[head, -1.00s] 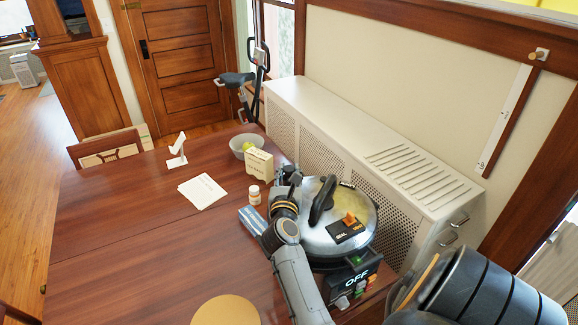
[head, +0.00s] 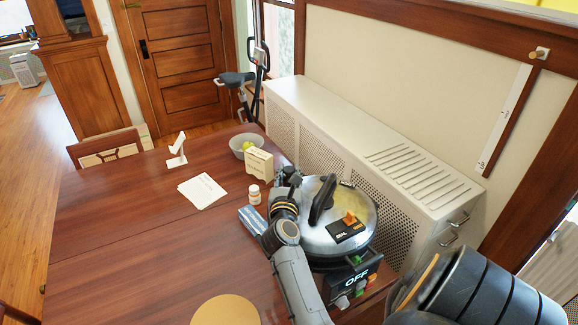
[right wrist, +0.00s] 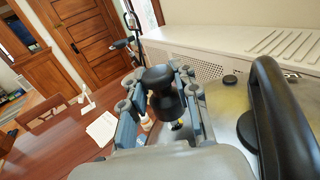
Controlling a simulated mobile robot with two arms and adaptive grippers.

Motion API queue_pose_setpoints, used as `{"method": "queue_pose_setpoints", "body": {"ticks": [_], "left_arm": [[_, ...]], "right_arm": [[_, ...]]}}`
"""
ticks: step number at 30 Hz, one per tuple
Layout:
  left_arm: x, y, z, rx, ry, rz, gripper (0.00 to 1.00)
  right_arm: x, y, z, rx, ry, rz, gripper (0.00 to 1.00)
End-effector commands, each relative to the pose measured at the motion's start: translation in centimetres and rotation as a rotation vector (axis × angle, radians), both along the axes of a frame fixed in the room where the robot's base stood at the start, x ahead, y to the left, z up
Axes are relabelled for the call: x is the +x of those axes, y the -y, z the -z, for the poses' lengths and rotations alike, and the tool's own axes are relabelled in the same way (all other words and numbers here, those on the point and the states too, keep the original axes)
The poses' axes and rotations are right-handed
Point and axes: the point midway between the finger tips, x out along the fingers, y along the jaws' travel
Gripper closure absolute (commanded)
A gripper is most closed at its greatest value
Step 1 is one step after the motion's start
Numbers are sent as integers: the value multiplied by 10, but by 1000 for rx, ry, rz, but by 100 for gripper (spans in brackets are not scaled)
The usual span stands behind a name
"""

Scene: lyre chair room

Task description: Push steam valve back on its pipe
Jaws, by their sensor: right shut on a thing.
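The pressure cooker (head: 318,243) stands on the wooden table, its shiny lid on top with a black handle (head: 318,203). My right gripper (head: 287,178) is at the lid's far left edge. In the right wrist view its two grey fingers (right wrist: 160,92) are shut on the black steam valve (right wrist: 164,98), a knob with a wide cap and narrower neck. The valve looks upright. My left gripper is not in view.
A white radiator cover (head: 350,135) runs behind. The table's left side (head: 120,230) is mostly clear.

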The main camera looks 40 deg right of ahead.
Motion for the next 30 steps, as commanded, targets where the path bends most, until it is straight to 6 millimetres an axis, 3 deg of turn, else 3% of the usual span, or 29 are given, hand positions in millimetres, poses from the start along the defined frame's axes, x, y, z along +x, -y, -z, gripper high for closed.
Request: {"method": "queue_pose_setpoints", "body": {"ticks": [30], "left_arm": [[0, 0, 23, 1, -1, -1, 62]], "right_arm": [[0, 0, 27, 1, 1, 0, 100]]}}
